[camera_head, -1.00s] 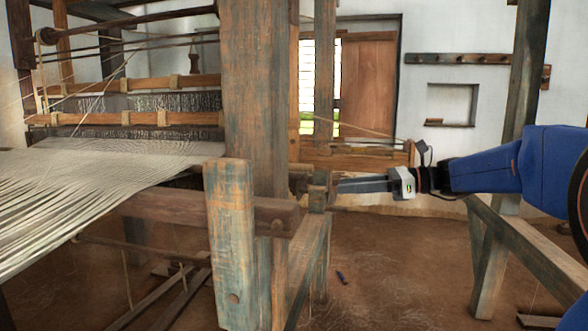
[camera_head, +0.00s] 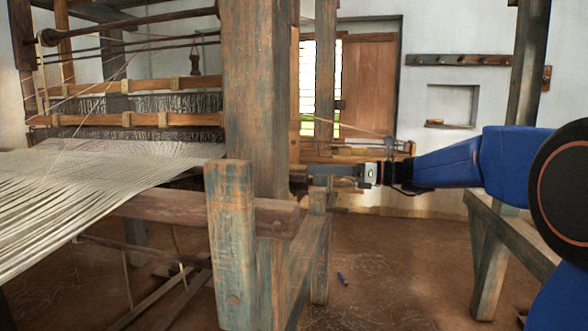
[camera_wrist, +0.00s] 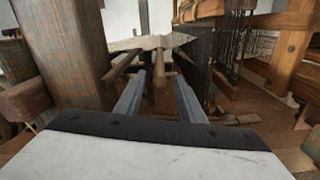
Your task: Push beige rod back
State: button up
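In the wrist view a tan-beige rod (camera_wrist: 158,68) shows end-on beyond my gripper, roughly in line with the gap between the fingers. My gripper (camera_wrist: 157,78) has its two grey fingers apart. I cannot tell whether the rod's near end lies between the fingertips or just past them, or whether it touches them. In the head view my gripper (camera_head: 312,171) reaches leftward to the right side of the thick loom post, its fingertips close to the short post behind. The rod cannot be made out there, probably hidden by the post.
The thick wooden post (camera_head: 256,100) and a shorter front post (camera_head: 230,245) stand beside my gripper. Pale warp threads (camera_head: 90,180) stretch at left. Dark hanging threads (camera_wrist: 200,65) are close right of the fingers. A slanted bench beam (camera_head: 515,235) lies below my arm.

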aim_at(294, 167)
jog(key=x, duration=0.7)
jog(key=shift+a, duration=0.25)
jog(key=shift+c, duration=0.4)
grip_shut()
